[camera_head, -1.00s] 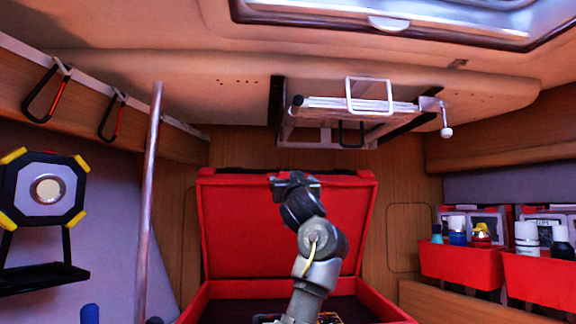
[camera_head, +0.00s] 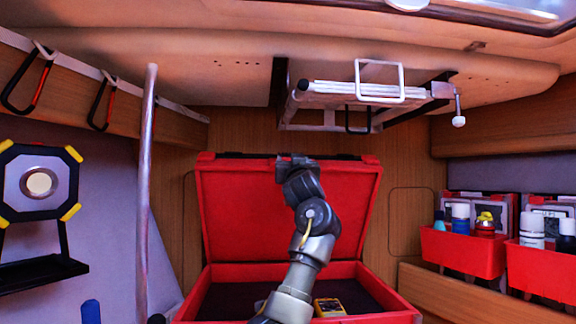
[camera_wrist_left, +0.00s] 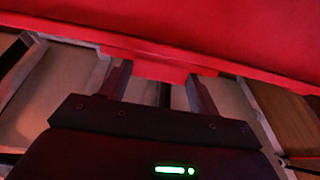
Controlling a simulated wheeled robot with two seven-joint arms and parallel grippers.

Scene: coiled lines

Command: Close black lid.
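A red case (camera_head: 240,270) with a dark interior stands open at the bottom middle of the head view. Its lid (camera_head: 235,215) is raised upright; it looks red with some dark parts along its top edge, not black overall. My left arm reaches up in front of the lid. My left gripper (camera_head: 296,160) is at the middle of the lid's top edge. In the left wrist view the gripper (camera_wrist_left: 160,82) has its fingers apart, on either side of a red tab (camera_wrist_left: 160,68) on the lid's edge (camera_wrist_left: 230,45). Contact cannot be told. My right gripper is out of view.
A yellow device (camera_head: 329,307) lies in the case. A metal pole (camera_head: 146,190) stands at the left, beside a lamp (camera_head: 39,183). Red bins (camera_head: 462,250) with bottles are at the right. A folded rack (camera_head: 365,95) hangs above the lid.

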